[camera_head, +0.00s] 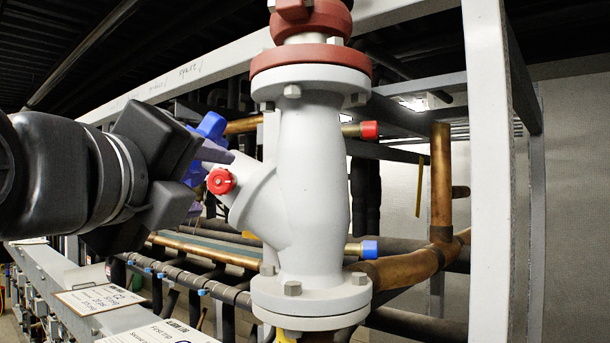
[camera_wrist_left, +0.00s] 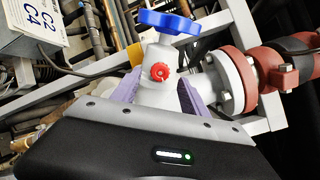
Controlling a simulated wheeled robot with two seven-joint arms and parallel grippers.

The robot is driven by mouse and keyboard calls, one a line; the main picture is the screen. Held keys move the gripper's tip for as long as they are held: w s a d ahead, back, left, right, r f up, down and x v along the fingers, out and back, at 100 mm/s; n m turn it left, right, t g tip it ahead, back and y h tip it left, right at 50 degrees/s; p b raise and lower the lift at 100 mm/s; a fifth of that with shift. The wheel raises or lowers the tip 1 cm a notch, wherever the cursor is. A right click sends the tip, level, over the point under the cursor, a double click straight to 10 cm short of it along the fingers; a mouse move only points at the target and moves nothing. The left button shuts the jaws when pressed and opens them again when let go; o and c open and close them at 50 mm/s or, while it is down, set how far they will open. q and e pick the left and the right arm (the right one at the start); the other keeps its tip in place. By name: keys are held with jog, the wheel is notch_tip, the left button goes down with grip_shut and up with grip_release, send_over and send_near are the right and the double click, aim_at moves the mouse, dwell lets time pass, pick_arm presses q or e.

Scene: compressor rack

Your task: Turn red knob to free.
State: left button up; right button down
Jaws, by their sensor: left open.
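The red knob (camera_head: 221,181) sits on the side of the grey angled branch of a large valve body (camera_head: 313,180). In the left wrist view the red knob (camera_wrist_left: 161,72) faces the camera, with a small pale pointer or slot. A blue handwheel (camera_head: 210,127) tops the same branch and also shows in the left wrist view (camera_wrist_left: 170,22). My left gripper (camera_head: 208,163) is open beside the branch. In the left wrist view its purple fingers (camera_wrist_left: 159,88) stand on either side of the branch, with the knob between them. Whether they touch it I cannot tell. My right gripper is not in view.
A red-capped stub (camera_head: 369,130) and a blue-capped stub (camera_head: 369,249) stick out right of the valve. A white frame post (camera_head: 487,180) stands further right. Copper pipes (camera_head: 405,266) run behind. Label plates (camera_head: 99,299) lie at lower left.

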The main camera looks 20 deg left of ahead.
aim_at(221, 182)
pick_arm(q)
jog(key=shift+x, duration=1.45)
jog(key=shift+c, duration=0.5)
grip_shut()
